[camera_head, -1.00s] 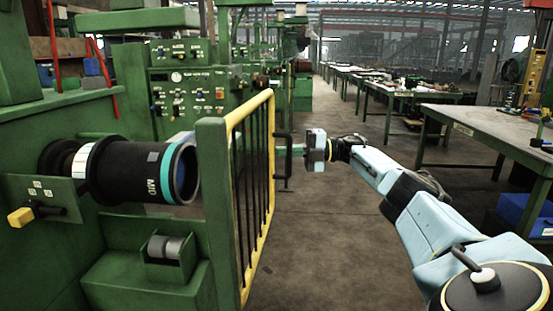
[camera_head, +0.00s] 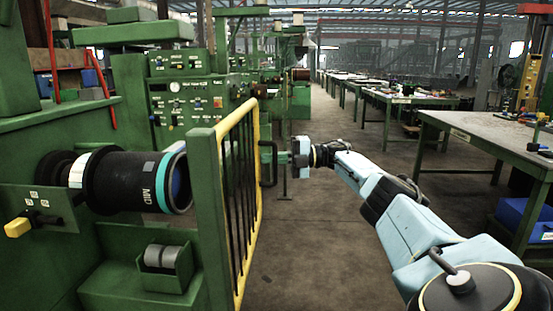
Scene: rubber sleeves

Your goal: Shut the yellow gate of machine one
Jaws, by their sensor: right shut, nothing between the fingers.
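The yellow gate (camera_head: 239,190), a yellow frame with dark upright bars, stands beside a green post (camera_head: 208,215) on the green machine at the left. It is seen nearly edge-on, reaching away from me along the aisle side. A dark handle (camera_head: 268,164) sticks out from its far edge to the right. My right gripper (camera_head: 284,159) is shut and empty, at or just right of the handle. Whether it touches the handle cannot be told. My left gripper is not in view.
A black cylinder with a teal ring (camera_head: 138,181) lies in the machine behind the gate. A control panel (camera_head: 185,100) is at the back. A workbench (camera_head: 490,133) stands at the right. The floor (camera_head: 320,235) between machine and bench is open.

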